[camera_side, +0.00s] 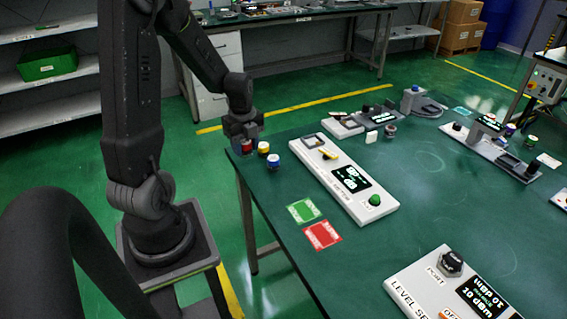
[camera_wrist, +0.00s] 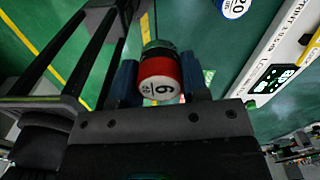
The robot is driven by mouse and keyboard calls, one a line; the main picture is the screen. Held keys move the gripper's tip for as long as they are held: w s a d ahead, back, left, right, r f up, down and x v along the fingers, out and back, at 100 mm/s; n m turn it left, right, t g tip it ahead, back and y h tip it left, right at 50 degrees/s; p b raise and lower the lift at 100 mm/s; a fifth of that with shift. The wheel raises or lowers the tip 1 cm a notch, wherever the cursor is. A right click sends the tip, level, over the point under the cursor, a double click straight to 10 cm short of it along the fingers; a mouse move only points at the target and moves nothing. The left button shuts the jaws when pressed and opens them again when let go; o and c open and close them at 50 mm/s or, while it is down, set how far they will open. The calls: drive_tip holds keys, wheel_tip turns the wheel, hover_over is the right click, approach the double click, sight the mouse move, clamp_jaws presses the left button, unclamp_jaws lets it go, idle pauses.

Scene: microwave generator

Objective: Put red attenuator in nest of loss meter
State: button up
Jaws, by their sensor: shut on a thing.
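The red attenuator (camera_side: 247,146) is a small cylinder with a red band, at the table's left edge in the side view. In the wrist view its white top, marked with a digit, and its red band (camera_wrist: 158,80) show between two blue finger pads. My gripper (camera_side: 244,138) is shut on it, pads on both sides (camera_wrist: 160,85). Whether its base touches the table is unclear. A white panel (camera_side: 372,205), seemingly the loss meter, lies to the right with a dark screen and green button. Its square nest (camera_side: 315,140) is at the far end, beside a yellow lever (camera_side: 329,154).
A yellow-banded cylinder (camera_side: 263,147) and a blue-banded one (camera_side: 273,161) stand close to my gripper. Green (camera_side: 303,210) and red (camera_side: 322,235) cards lie nearer. Another panel (camera_side: 420,283) with a black knob is at the front. Other devices stand at the back.

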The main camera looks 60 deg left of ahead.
drive_tip(key=w+d+f+n, duration=0.2)
drive_tip(key=w+d+n, duration=0.4)
drive_tip(key=d+n, duration=0.25)
drive_tip(key=w+d+f+n, duration=0.2)
drive_tip(key=w+d+n, duration=0.4)
drive_tip(key=d+n, duration=0.3)
drive_tip(key=s+a+r+m, duration=0.1)
drive_tip(key=s+a+m, duration=0.3)
drive_tip(key=a+m, duration=0.2)
drive_tip(key=s+a+r+m, duration=0.1)
drive_tip(key=s+a+m, duration=0.3)
drive_tip(key=a+m, duration=0.2)
drive_tip(key=s+a+r+m, duration=0.2)
drive_tip(key=s+a+m, duration=0.2)
drive_tip(key=a+m, duration=0.2)
drive_tip(key=shift+s+r, duration=0.1)
drive_tip(key=shift+s, duration=0.15)
drive_tip(key=shift+d, duration=0.1)
hover_over(285, 189)
wheel_tip(285, 189, down, 7)
drive_tip(key=shift+f, duration=1.8)
drive_tip(key=shift+f, duration=0.1)
